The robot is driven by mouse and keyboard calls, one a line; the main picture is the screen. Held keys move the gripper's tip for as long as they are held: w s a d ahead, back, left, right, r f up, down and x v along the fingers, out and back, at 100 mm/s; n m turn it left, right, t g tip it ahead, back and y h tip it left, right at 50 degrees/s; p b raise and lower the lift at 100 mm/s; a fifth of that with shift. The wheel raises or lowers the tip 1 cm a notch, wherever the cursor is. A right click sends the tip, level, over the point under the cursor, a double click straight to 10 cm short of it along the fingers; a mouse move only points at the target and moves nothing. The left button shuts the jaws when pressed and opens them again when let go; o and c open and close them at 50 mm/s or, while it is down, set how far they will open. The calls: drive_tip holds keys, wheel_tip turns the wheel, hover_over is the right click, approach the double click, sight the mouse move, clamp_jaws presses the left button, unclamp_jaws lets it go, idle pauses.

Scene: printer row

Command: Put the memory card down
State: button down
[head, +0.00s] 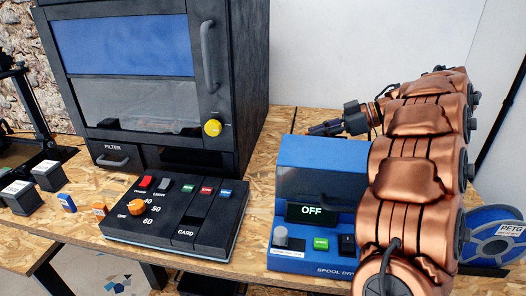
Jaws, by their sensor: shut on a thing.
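My gripper (325,129) is above the wooden table, behind the top of the blue spool dryer (322,150). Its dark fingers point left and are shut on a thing. The held thing is too small and dark here to make out; I take it to be the memory card. A small blue card-like piece (67,202) and a small orange one (99,210) stand on the table at the left. The black control box (172,222) has a slot marked CARD on its front part. I cannot tell whether anything is in it.
A large black printer enclosure (225,110) with a blue upper panel stands at the back left. Black blocks with white labels (48,175) stand at the left. Bare table (277,130) shows between the enclosure and dryer.

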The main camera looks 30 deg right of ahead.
drive_tip(key=w+a, duration=0.3)
drive_tip(key=w+a+p, duration=0.1)
drive_tip(key=w+a, duration=0.2)
drive_tip(key=a, duration=0.1)
drive_tip(key=w+a+p, duration=0.1)
drive_tip(key=w+a, duration=0.2)
drive_tip(key=shift+a+r, duration=0.15)
drive_tip(key=shift+a, duration=0.25)
wheel_tip(320, 180, down, 2)
drive_tip(key=shift+f, duration=0.25)
drive_tip(key=shift+w+a+f+p, duration=0.1)
drive_tip(key=shift+f+p, duration=0.25)
drive_tip(key=shift+f, duration=0.85)
drive_tip(key=shift+w+f+p, duration=0.1)
drive_tip(key=shift+f+p, duration=0.25)
drive_tip(key=shift+f, duration=0.8)
drive_tip(key=shift+f, duration=0.15)
drive_tip(key=c, duration=1.2)
unclamp_jaws()
drive_tip(key=b+v, duration=0.2)
drive_tip(key=v, duration=1)
